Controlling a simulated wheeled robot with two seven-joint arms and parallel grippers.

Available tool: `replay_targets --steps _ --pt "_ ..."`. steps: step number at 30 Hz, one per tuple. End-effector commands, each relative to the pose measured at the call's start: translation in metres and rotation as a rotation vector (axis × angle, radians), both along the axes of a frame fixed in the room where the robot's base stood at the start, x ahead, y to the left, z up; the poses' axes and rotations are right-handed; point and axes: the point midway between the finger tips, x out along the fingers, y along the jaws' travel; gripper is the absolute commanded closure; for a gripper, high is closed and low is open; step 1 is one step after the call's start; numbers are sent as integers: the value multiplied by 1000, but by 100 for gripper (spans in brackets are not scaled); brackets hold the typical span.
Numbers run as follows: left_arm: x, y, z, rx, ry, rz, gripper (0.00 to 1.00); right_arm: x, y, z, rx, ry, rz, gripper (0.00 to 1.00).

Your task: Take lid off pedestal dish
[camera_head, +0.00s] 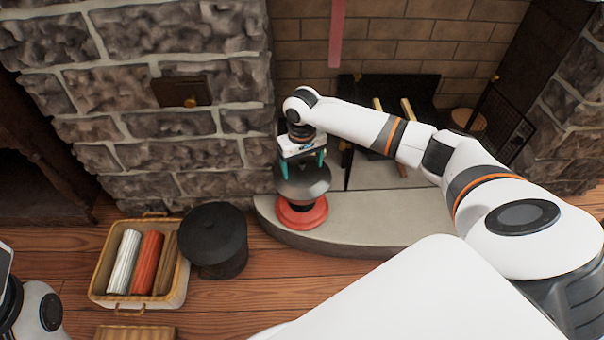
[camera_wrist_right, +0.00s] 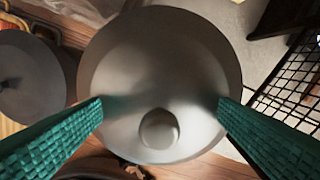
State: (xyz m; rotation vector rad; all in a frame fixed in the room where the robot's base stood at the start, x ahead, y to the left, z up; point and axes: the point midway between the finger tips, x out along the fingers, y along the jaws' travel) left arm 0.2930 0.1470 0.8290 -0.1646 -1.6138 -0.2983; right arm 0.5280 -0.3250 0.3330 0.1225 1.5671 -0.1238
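The pedestal dish (camera_head: 303,215) has a red round foot and stands on the curved stone hearth. A round dark grey lid (camera_head: 305,186) sits on top of it. From above, the lid (camera_wrist_right: 185,60) shows as a wide grey disc with a round knob (camera_wrist_right: 158,128). My right gripper (camera_head: 303,170) is directly above the lid. Its teal fingers are spread wide on either side of the knob, with clear space between knob and fingers. It holds nothing. The dish under the lid is mostly hidden. Only part of my left arm shows at the lower left; its gripper is out of view.
A black lidded pot (camera_head: 215,238) stands on the wooden floor left of the hearth (camera_head: 375,215). A wicker basket (camera_head: 108,262) with rolled items is beside it. A black mesh screen (camera_head: 500,125) and fireplace tools are to the right. A stone wall rises behind the dish.

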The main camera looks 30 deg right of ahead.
Motion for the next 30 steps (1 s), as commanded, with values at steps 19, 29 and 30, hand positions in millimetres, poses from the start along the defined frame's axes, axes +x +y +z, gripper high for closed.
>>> replay_targets --steps 19,29,30 --pt "0 0 -1 0 -1 -1 59 -2 0 -5 -2 6 0 75" --pt "-1 1 4 -3 -1 -1 59 -4 1 -1 -2 9 1 75" --pt "0 1 3 -5 9 -2 59 -5 2 1 -2 9 1 80"
